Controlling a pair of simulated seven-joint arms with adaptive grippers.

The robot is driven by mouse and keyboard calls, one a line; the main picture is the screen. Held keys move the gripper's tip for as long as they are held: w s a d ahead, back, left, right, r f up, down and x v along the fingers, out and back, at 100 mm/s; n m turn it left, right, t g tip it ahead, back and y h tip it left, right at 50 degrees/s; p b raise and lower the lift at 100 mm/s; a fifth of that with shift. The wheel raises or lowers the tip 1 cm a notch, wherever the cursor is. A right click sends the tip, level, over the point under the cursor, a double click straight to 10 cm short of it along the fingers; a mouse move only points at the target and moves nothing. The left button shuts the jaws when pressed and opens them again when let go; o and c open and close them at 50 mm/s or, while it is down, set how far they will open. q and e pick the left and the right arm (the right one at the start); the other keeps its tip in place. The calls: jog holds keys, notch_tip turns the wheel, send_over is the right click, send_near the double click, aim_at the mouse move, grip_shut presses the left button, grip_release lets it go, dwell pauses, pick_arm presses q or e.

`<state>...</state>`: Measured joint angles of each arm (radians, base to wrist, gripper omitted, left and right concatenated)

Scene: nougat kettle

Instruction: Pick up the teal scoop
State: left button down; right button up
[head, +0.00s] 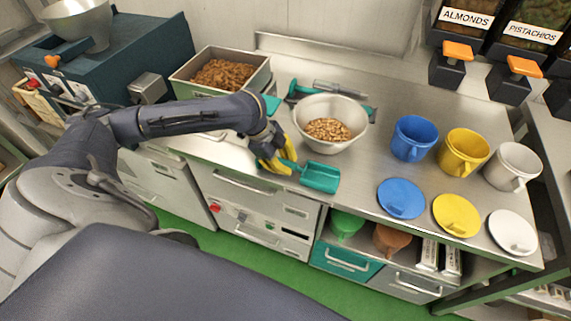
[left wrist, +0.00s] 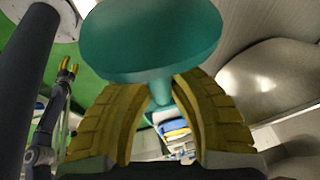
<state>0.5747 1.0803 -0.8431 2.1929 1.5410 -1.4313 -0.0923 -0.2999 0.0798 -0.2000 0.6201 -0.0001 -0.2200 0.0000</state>
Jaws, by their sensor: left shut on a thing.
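The teal scoop (head: 320,178) is at the counter's front edge in the head view, its open pan to the right of my left gripper (head: 278,162). The gripper's yellow fingers are shut on the scoop's handle. In the left wrist view a round teal part of the scoop (left wrist: 150,42) shows beyond the left fingertips (left wrist: 160,92), with a narrow teal stem between them. The fingers hide part of the handle. My right gripper (left wrist: 69,68) shows small in the left wrist view, its yellow fingers apart and empty; it is not in the head view.
A metal bowl (head: 322,146) of nuts stands just behind the scoop. A crate (head: 190,96) of brown pieces is behind my left arm. Blue (head: 413,140), yellow (head: 463,153) and white (head: 512,166) mugs stand right, with matching lids in front. Dispensers (head: 455,62) hang above.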

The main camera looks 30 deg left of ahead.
pick_arm(q)
notch_tip(320, 180, up, 25)
dwell(1.4)
